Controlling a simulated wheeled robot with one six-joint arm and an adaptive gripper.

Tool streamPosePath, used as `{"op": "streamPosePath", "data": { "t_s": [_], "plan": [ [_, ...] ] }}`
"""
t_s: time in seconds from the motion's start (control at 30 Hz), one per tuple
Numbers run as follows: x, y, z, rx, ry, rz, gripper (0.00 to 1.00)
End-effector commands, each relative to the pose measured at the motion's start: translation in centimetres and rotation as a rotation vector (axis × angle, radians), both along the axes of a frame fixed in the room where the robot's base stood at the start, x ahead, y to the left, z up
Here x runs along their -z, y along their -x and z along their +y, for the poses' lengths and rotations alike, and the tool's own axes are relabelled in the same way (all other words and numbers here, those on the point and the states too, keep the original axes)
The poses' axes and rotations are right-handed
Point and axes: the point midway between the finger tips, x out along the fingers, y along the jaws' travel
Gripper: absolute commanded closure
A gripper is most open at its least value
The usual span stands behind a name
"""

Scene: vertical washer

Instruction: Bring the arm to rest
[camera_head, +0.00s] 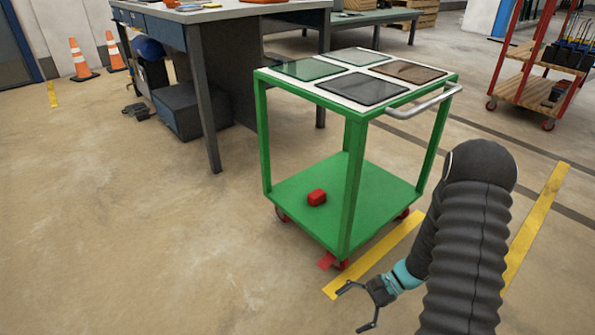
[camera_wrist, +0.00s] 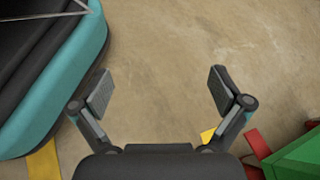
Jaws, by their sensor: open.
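My gripper (camera_head: 358,305) is at the lower right of the head view, low in front of the green cart (camera_head: 352,190). Its fingers are spread wide. In the wrist view my gripper (camera_wrist: 160,88) is open, with only bare floor between its fingers. My black-sleeved arm bends down to it at the right of the head view. A corner of the green cart (camera_wrist: 298,158) shows at the lower right of the wrist view, beside the gripper and apart from it.
A red rack (camera_head: 528,75) is at the right. Floor at the left is clear.

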Motion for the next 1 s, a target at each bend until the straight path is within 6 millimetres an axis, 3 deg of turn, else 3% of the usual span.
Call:
{"op": "streamPosePath", "data": {
  "t_s": [0.03, 0.1, 0.6, 1.0],
  "plan": [
    [-1.8, 0.3, -0.2, -0.046, 0.038, -0.031, 0.00],
    [-3.7, 0.9, -0.7, -0.108, 0.086, -0.067, 0.00],
    [-16.4, 4.4, -3.7, -0.474, 0.439, -0.376, 0.00],
    [-26.2, 7.0, -4.9, -0.679, 0.699, -0.656, 0.00]
  ]
}}
